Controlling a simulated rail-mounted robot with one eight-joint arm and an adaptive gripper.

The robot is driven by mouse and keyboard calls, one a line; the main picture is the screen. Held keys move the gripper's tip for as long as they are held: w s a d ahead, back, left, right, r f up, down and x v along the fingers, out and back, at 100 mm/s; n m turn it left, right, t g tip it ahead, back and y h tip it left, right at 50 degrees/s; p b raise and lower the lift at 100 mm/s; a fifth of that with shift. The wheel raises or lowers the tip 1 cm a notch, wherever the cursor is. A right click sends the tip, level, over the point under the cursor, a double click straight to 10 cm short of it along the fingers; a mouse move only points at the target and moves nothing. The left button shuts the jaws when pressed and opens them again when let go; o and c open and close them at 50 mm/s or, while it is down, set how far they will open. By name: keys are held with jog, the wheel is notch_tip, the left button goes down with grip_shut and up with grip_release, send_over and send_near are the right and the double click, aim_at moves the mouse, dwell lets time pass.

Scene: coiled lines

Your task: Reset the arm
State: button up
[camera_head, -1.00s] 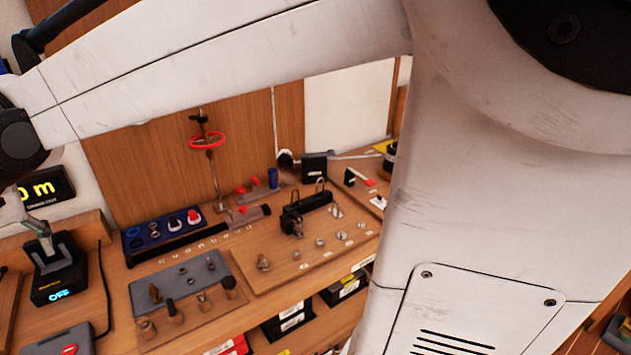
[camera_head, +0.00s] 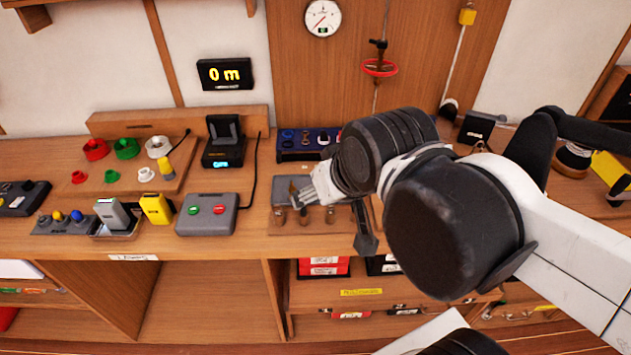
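My arm reaches in from the right edge, with its large dark joints in the middle of the view. The end of my arm with my gripper (camera_head: 308,192) is over the workbench (camera_head: 245,238), above the grey block with small pegs. Pale, finger-like parts show there, partly hidden behind the dark wrist joint. I cannot tell whether they are apart or closed, and I see no object clearly held. A dark flat part (camera_head: 365,233) hangs below the wrist; I cannot tell what it belongs to.
Red (camera_head: 96,149), green (camera_head: 125,148) and white (camera_head: 158,147) coils stand on a wooden board at the left. A "0 m" display (camera_head: 225,74) hangs above.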

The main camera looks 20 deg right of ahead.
jog(key=shift+f, duration=0.1)
notch_tip(320, 180, down, 4)
jog(key=b, duration=0.4)
